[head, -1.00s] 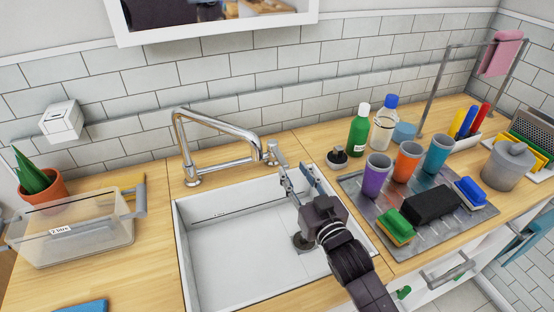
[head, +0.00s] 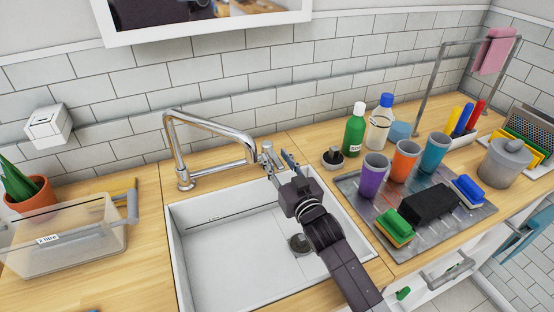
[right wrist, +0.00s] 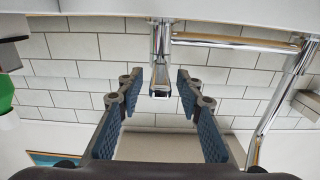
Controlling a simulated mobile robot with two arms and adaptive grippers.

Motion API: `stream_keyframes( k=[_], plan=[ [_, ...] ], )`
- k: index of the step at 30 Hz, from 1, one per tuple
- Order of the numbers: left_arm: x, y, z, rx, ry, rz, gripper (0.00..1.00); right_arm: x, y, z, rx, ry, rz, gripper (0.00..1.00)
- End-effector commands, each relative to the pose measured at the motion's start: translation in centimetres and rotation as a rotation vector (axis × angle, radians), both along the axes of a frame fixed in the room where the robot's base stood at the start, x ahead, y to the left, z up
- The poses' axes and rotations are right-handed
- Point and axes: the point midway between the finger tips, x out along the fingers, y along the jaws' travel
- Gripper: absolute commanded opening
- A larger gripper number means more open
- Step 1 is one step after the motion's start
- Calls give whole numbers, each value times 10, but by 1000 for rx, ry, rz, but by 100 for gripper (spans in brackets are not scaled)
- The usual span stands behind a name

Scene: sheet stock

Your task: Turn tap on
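The chrome tap (head: 206,120) stands behind the white sink, its long spout reaching right to its lever handle (head: 267,148). In the right wrist view the lever handle (right wrist: 162,78) shows at the middle, its end in line with the gap between my fingertips. My right gripper (head: 277,162) is open beside the handle, above the back right of the sink. The right wrist view shows both blue-padded fingers (right wrist: 158,92) apart, with nothing gripped between them. Whether a finger touches the handle cannot be told. My left gripper is not in view.
The white sink (head: 225,240) lies below my arm. A metal tray (head: 350,188) with cups and sponges stands to the right, with a green bottle (head: 354,135) behind it. A clear container (head: 75,240) and a potted plant (head: 32,195) stand at left.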

Motion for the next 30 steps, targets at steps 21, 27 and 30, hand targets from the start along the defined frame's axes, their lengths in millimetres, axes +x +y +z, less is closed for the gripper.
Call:
stream_keyframes(
  k=[21, 27, 30],
  plan=[
    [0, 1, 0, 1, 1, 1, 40, 0, 0, 0, 0, 0, 0, 0],
    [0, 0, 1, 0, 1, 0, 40, 1, 0, 0, -2, -1, 6, 0],
    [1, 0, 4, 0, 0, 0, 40, 2, 0, 3, -5, -8, 32, 0]
  ],
)
